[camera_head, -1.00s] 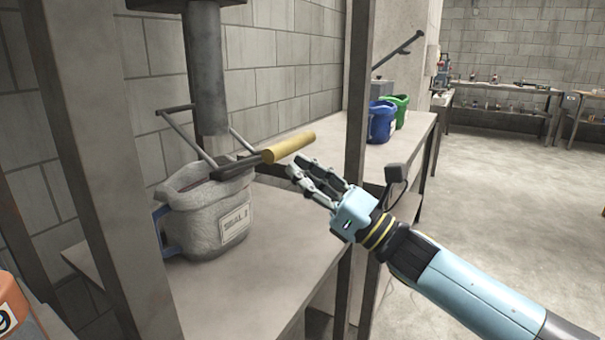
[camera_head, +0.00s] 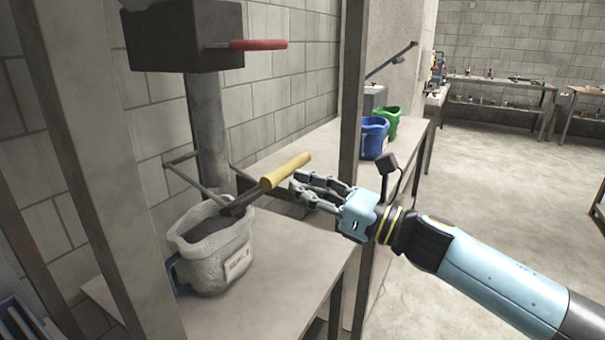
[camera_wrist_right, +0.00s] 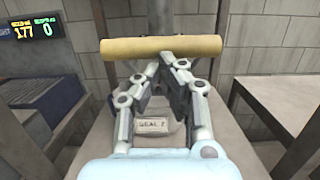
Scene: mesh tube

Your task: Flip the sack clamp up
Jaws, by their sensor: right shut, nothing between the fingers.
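The sack clamp is a dark metal frame around the grey spout tube (camera_head: 207,125), with a yellow handle (camera_head: 286,171) sticking out and up to the right. A pale sack (camera_head: 215,262) with a label stands below it, its mouth open with dark contents. My right gripper (camera_head: 293,188) is shut and empty, its fingertips just right of and below the handle. In the right wrist view the handle (camera_wrist_right: 162,47) lies across the tips of my right gripper (camera_wrist_right: 163,62); whether they touch is unclear. My left gripper is out of view.
A grey box (camera_head: 185,38) with a red lever (camera_head: 260,45) sits above the tube. A metal post (camera_head: 352,120) stands behind my gripper. Blue (camera_head: 374,138) and green (camera_head: 391,122) sacks stand on the bench beyond. The floor at right is clear.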

